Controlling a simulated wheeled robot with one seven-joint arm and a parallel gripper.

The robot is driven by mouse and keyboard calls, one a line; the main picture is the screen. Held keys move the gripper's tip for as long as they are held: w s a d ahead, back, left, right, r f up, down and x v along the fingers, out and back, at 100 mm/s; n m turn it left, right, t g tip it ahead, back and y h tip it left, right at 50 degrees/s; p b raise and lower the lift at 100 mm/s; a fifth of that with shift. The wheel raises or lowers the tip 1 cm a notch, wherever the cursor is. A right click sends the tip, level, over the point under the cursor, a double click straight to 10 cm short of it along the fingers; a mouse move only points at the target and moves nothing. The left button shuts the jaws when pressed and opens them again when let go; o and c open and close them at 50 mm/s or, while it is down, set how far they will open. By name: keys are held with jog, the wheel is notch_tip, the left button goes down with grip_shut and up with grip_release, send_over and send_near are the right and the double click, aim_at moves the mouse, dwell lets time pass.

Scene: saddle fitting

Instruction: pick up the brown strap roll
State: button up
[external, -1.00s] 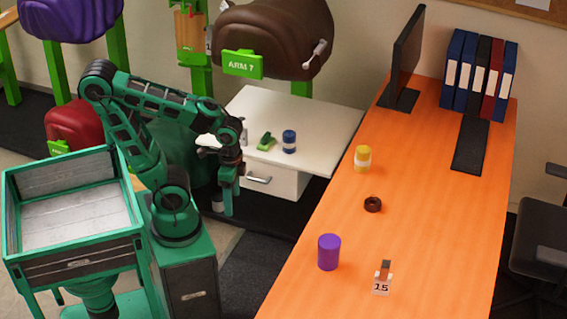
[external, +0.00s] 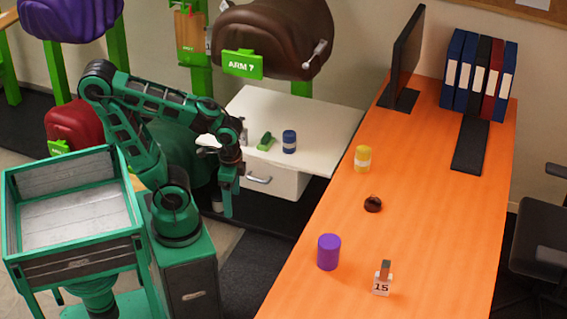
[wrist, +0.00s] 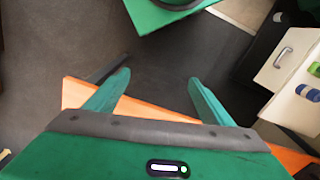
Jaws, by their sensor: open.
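The brown strap roll (external: 373,204) is on the orange desk (external: 430,215), between the yellow jar and the purple cylinder. It looks like a small dark rounded lump, and its centre hole does not show clearly. My gripper (external: 227,205) hangs pointing down over the floor, left of the desk and well apart from the roll. In the wrist view my gripper (wrist: 157,82) has its two fingers spread with nothing between them. The roll does not show in the wrist view.
On the desk are a yellow jar (external: 362,159), a purple cylinder (external: 329,252), a number 15 card holder (external: 382,279), a monitor (external: 404,58) and binders (external: 478,75). A white drawer unit (external: 325,118) stands behind my gripper. The desk around the roll is clear.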

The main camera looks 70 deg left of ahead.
jog(key=n+t+y, duration=0.5)
jog(key=n+t, duration=0.4)
jog(key=n, duration=0.2)
send_near(371, 202)
jog(key=s+a, duration=0.1)
jog(key=s, duration=0.2)
jog(key=s+a, duration=0.1)
jog(key=s, duration=0.1)
jog(key=s+a, duration=0.1)
jog(key=s, duration=0.2)
jog(key=shift+s+a, duration=0.3)
jog(key=w+d+t, duration=0.1)
jog(key=w+d+f+t, duration=0.1)
jog(key=w, duration=0.1)
jog(key=w+d+t, duration=0.2)
jog(key=shift+d+f+m, duration=0.1)
jog(key=shift+f+m, duration=0.2)
jog(key=shift+f, duration=0.05)
jog(key=x, duration=0.5)
jog(key=shift+w+f, duration=0.15)
jog(key=shift+w, duration=0.05)
jog(key=shift+a+x, duration=0.15)
jog(key=shift+x, duration=1.15)
jog(key=shift+a+x, duration=0.1)
jog(key=shift+x, duration=1.25)
jog(key=shift+s, duration=0.1)
jog(key=shift+c, duration=0.6)
